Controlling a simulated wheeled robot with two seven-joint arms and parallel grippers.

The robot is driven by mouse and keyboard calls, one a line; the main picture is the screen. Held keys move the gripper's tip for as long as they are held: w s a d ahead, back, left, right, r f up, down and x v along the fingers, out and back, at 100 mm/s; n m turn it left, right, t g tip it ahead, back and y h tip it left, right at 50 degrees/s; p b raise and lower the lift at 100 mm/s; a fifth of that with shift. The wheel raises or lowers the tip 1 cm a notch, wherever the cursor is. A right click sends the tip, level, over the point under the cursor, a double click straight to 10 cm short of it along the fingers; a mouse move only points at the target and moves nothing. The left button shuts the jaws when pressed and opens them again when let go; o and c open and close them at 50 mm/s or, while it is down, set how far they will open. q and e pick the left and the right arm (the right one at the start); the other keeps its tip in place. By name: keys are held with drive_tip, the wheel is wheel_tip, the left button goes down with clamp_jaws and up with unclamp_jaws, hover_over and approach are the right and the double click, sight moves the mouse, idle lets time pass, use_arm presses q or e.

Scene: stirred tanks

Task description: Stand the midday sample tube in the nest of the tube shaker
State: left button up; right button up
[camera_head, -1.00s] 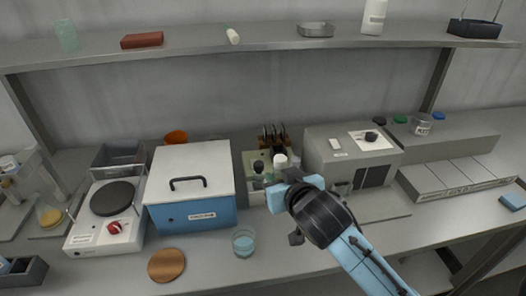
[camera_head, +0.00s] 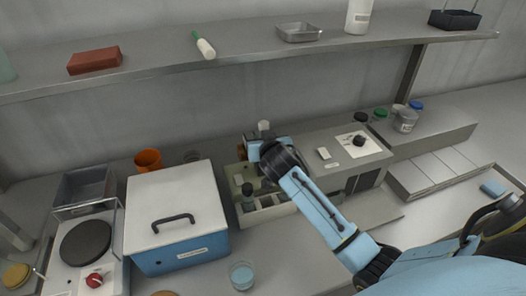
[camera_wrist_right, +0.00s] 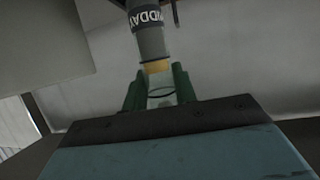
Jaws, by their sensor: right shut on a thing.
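The midday sample tube (camera_wrist_right: 148,40) carries a dark label reading "MIDDAY" and has a yellow band below it in the right wrist view. My right gripper (camera_wrist_right: 160,92) is shut on its clear lower part between green fingers. In the head view the right gripper (camera_head: 264,142) is above the rear of a beige-green unit (camera_head: 235,172), possibly the tube shaker. A white cap (camera_head: 264,125), apparently the tube's, shows just above the gripper. I cannot make out the nest, and the gripper and forearm hide part of the unit. My left gripper is out of view.
A blue box with a white lid (camera_head: 178,205) stands left of the unit. A grey instrument (camera_head: 345,150) stands right of it. A beaker (camera_head: 242,275) stands in front. A dark-capped bottle (camera_head: 248,197) and white bins (camera_head: 268,212) are near the forearm. The shelf (camera_head: 245,45) runs overhead.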

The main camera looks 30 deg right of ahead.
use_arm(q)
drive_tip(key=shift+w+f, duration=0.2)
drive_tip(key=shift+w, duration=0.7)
use_arm(e)
drive_tip(key=shift+w+f, duration=0.1)
drive_tip(key=shift+f, duration=1.8)
drive_tip(key=shift+f+b, duration=0.15)
drive_tip(key=shift+b, duration=0.15)
drive_tip(key=o, duration=1)
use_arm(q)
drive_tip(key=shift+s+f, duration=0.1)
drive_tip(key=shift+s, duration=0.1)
use_arm(e)
drive_tip(key=shift+a+r, duration=0.1)
drive_tip(key=shift+r, duration=0.15)
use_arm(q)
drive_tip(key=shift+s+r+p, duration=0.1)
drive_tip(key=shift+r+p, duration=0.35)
use_arm(e)
drive_tip(key=v, duration=1.2)
drive_tip(key=shift+f, duration=0.1)
